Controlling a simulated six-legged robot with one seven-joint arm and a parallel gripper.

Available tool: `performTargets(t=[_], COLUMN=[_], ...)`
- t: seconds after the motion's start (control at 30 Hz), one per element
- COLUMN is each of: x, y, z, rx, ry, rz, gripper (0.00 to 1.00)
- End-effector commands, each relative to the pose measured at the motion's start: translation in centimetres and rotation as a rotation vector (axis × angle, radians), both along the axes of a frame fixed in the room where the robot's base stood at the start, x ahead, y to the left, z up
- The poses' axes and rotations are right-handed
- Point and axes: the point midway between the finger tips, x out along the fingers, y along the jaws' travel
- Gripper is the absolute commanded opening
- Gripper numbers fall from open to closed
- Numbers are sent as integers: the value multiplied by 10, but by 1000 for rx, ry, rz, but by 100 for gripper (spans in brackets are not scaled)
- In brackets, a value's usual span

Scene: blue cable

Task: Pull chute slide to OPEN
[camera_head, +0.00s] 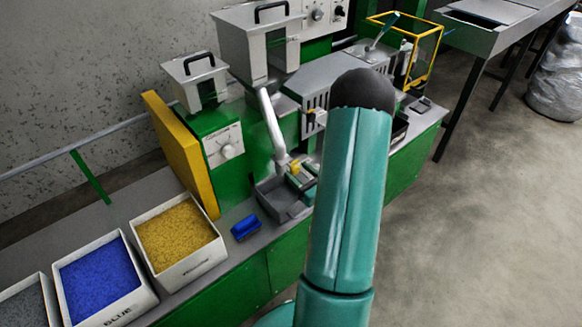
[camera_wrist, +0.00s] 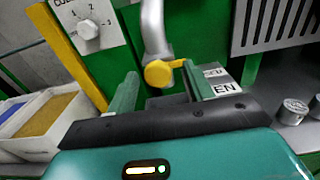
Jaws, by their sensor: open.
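The chute is a grey pipe (camera_head: 270,125) coming down from the large hopper, and it also shows in the wrist view (camera_wrist: 154,30). A yellow slide knob (camera_wrist: 160,73) sits at its lower end and also shows in the head view (camera_head: 294,167). In the wrist view my gripper (camera_wrist: 161,70) is open, one green finger on each side of the knob. Contact cannot be told. A white label (camera_wrist: 228,89) reading "EN", partly hidden, lies right of the knob. My arm hides most of the gripper in the head view.
A grey tray (camera_head: 276,200) sits below the chute, with a blue scoop (camera_head: 246,227) left of it. Bins of yellow (camera_head: 205,262) and blue pellets (camera_head: 139,292) stand left. A yellow panel (camera_head: 180,150) stands beside the green dial unit (camera_head: 226,178).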

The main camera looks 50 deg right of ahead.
Motion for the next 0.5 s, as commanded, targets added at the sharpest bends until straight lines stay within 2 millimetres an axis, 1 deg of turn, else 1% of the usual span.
performTargets(t=[0.03,0.1,0.2,0.33,0.5], x=[10,21,32,39,39], y=[1,1,0,0,0], z=[0,0,0,0,0], rx=[0,0,1,1,1], ry=[-2,-1,-1,0,0], rz=[5,6,4,5,4], gripper=[52,52,52,52,52])
